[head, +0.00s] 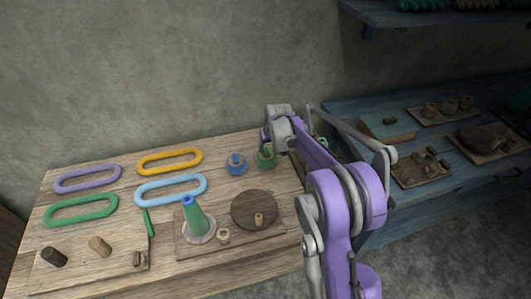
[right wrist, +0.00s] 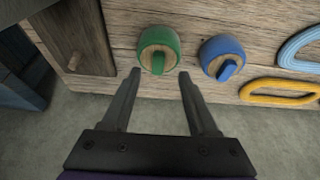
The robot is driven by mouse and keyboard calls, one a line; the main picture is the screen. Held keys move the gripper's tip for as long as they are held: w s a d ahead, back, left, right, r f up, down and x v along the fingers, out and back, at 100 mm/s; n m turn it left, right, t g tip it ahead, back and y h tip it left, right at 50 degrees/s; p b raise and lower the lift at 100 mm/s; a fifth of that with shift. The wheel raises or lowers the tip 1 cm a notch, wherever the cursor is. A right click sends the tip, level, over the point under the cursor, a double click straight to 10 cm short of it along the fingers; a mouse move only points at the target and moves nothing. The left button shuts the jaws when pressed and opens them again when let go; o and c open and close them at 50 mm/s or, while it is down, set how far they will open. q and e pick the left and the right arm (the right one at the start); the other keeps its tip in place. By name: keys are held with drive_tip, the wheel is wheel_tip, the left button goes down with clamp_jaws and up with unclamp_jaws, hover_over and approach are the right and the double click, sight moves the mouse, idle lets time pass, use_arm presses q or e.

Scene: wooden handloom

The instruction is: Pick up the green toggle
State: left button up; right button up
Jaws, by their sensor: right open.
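The green toggle, a round green-rimmed piece with a wooden face and raised green tab, sits near the table's back edge in the head view (head: 265,160). It also shows in the right wrist view (right wrist: 159,44). My right gripper (right wrist: 159,74) is open and empty. In that picture its fingertips lie just below the toggle, one toward each side of its tab, with no visible contact. In the head view the right gripper (head: 268,140) is at the toggle, partly hidden by its own body. My left gripper is not in view.
A similar blue toggle (head: 236,164) sits close to the left of the green one. Yellow (head: 170,160), purple, green and light-blue loops lie further left. A green cone (head: 195,218) and a dark round disc (head: 254,209) stand nearer the front. A blue bench is at right.

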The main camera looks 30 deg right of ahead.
sight(267, 154)
drive_tip(key=x, duration=0.5)
drive_tip(key=shift+d+f, duration=0.1)
drive_tip(key=shift+f, duration=0.3)
clamp_jaws()
